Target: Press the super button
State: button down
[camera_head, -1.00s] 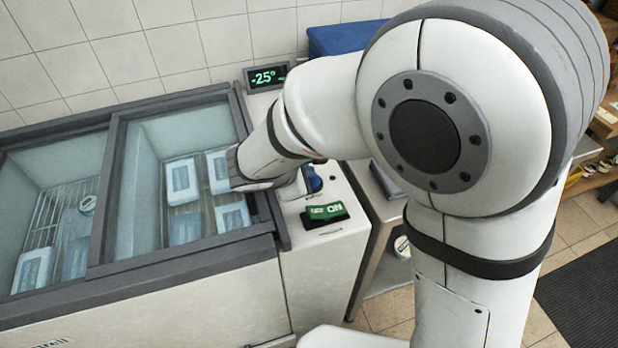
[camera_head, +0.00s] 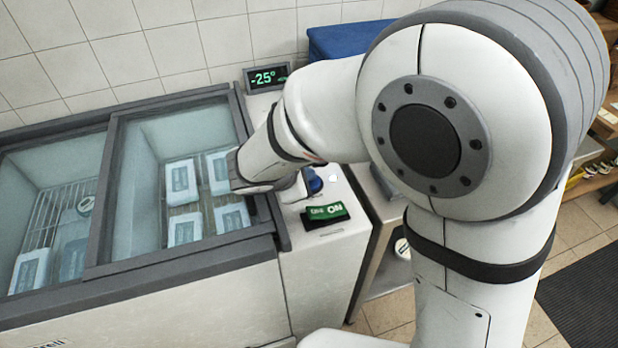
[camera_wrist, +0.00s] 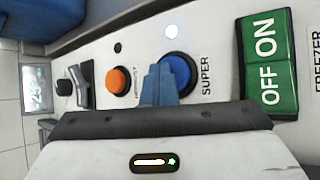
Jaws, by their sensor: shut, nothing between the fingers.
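The super button is a round blue button (camera_wrist: 177,71) in a dark ring, with SUPER printed beside it in the wrist view. My gripper (camera_wrist: 158,78) has blue fingers, held together with nothing between them. The fingertips are right at the button and overlap its edge in the picture; I cannot tell whether they press on it. A small round lamp (camera_wrist: 172,30) beside the button glows white. In the head view my wrist hides part of the freezer's control panel (camera_head: 332,250), and a small white spot shows near the blue there.
An orange button (camera_wrist: 118,80) and a black knob (camera_wrist: 64,87) lie along the panel. A green ON/OFF switch (camera_wrist: 268,60) is on the other side. The display (camera_head: 267,77) reads -25°. The freezer (camera_head: 180,262) on the left holds several white boxes under glass.

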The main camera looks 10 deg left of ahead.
jog(key=shift+r+p, duration=0.6)
jog(key=shift+r, duration=0.3)
notch_tip(320, 180, up, 5)
jog(key=p, duration=0.3)
jog(key=shift+p, duration=0.4)
jog(key=shift+w+d, duration=0.1)
